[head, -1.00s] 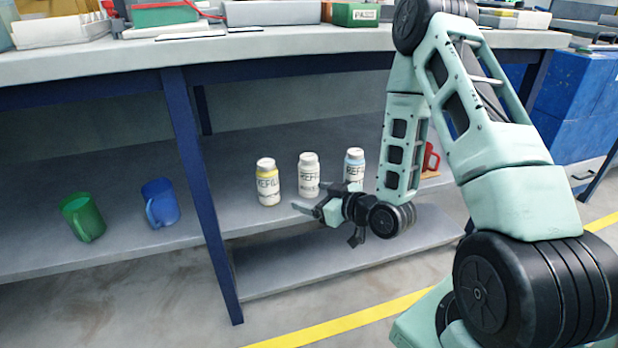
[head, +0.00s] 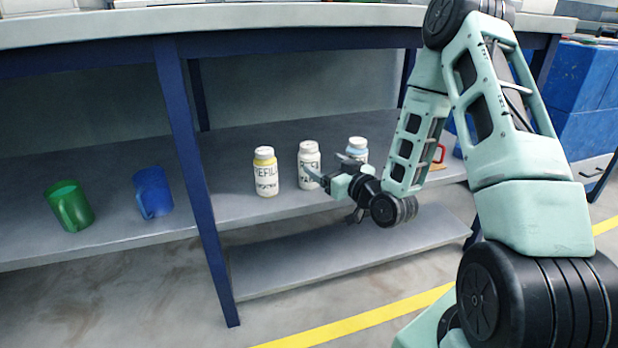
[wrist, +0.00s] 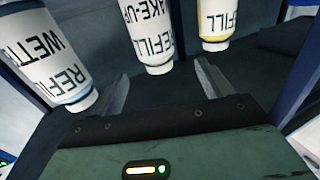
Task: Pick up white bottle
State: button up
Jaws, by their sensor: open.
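The white bottle (head: 308,160) stands upright on the shelf between two other bottles, its lower right side partly behind my gripper (head: 327,167). My gripper is open and empty, its fingers reaching toward the white bottle from the right and front. In the wrist view the white bottle (wrist: 148,28) appears upside down with its cap toward me. It lies ahead of and roughly between the two spread fingertips of my gripper (wrist: 165,78). I cannot tell whether a finger touches it.
A yellow-banded bottle (head: 265,174) stands left of it and a blue-banded bottle (head: 357,146) right, partly hidden by my gripper. A blue mug (head: 153,192), green mug (head: 70,206) and red mug (head: 438,155) share the shelf (head: 235,208). A blue table leg (head: 197,180) stands left.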

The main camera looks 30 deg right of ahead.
aim_at(313, 156)
jog(key=w+b, duration=0.1)
jog(key=w, duration=0.4)
jog(key=shift+a, duration=0.1)
jog(key=w+b, duration=0.1)
jog(key=w, duration=0.1)
jog(key=w+b, duration=0.2)
jog(key=shift+w+f, duration=0.2)
jog(key=shift+w, duration=0.15)
jog(key=shift+w+r, duration=0.1)
jog(key=shift+w, duration=0.25)
jog(key=c, duration=1.3)
